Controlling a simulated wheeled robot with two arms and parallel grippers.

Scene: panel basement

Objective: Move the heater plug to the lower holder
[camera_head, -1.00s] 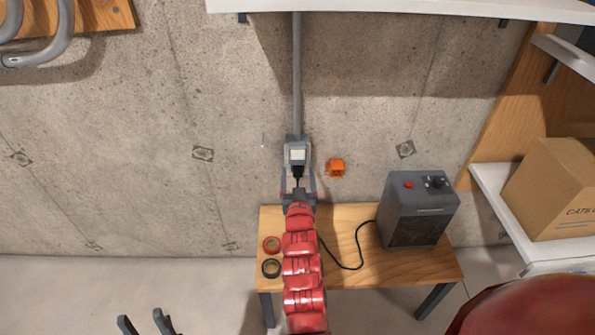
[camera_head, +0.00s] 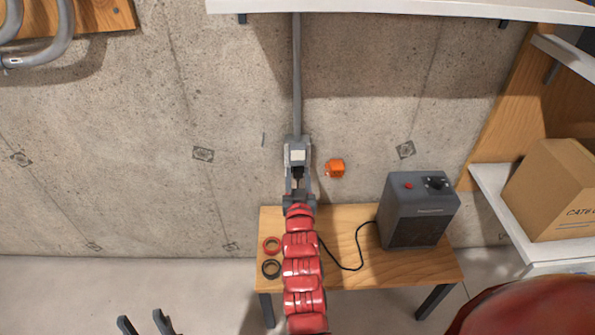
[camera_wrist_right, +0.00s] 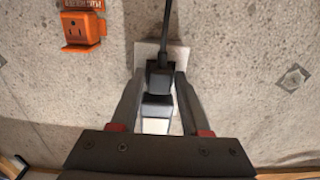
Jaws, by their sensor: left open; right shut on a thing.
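The black heater plug (camera_head: 298,172) sits at the grey wall outlet box (camera_head: 296,147), at the bottom of a vertical conduit. My right gripper (camera_head: 298,178) reaches up to it and is shut on the plug. In the right wrist view the plug (camera_wrist_right: 159,76) is between the two fingertips, with its cord running up the picture. How far the plug sits in the outlet is hidden. An orange holder (camera_head: 335,168) is on the wall, right of the outlet and slightly lower; it also shows in the right wrist view (camera_wrist_right: 82,28). My left gripper (camera_head: 145,324) is open and empty at the bottom left.
A dark grey heater (camera_head: 418,212) stands on a wooden table (camera_head: 350,275), its black cord lying on the tabletop. Two tape rolls (camera_head: 271,257) lie left of my right arm. A shelf with a cardboard box (camera_head: 555,190) is at the right. A white shelf (camera_head: 400,8) overhangs the top.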

